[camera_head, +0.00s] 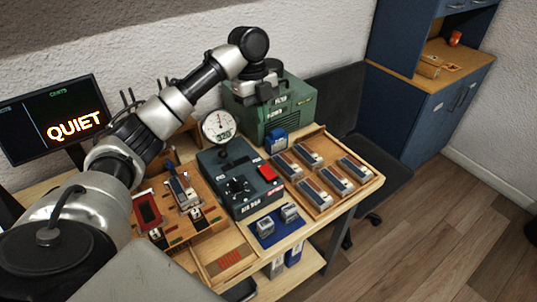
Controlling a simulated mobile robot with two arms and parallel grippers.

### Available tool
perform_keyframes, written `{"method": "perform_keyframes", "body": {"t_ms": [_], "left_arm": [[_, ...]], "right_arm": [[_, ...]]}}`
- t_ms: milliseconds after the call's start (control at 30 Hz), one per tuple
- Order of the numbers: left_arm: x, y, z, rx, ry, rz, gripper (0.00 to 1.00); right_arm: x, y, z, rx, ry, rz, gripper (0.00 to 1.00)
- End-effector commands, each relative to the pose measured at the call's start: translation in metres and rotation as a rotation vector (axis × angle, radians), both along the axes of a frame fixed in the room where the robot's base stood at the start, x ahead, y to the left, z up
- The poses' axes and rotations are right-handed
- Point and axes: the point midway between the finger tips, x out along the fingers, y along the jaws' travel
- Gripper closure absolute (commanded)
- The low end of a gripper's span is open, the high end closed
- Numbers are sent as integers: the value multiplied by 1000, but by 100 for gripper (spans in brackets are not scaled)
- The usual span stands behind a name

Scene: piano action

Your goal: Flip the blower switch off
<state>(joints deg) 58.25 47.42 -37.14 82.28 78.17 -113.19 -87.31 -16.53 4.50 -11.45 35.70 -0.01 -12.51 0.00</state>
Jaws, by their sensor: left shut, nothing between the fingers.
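The green blower box (296,119) stands at the back right of the workbench, with small pale labels on its top and front. My left arm reaches over the bench from the left. My left gripper (271,97) is over the left part of the box's top, shut and empty. I cannot tell whether it touches the box. I cannot clearly make out the blower switch; the gripper hides part of the top. My right gripper is out of view.
A dark control box (226,188) with a red piece and a round gauge (219,127) stand in front of the blower. A wooden tray (365,181) holds several grey blocks. A blue mat (266,234) lies nearer. A monitor (28,138) reads "QUIET".

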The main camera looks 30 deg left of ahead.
Motion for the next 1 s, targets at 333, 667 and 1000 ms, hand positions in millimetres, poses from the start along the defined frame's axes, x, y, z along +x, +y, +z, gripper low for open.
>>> {"method": "perform_keyframes", "body": {"t_ms": [333,667,1000], "left_arm": [[-2,-5,-19,1,2,1,100],[-8,-20,-86,0,4,1,100],[-7,-18,-132,1,0,3,100]], "right_arm": [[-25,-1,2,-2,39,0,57],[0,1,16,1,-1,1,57],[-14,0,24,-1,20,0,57]]}}
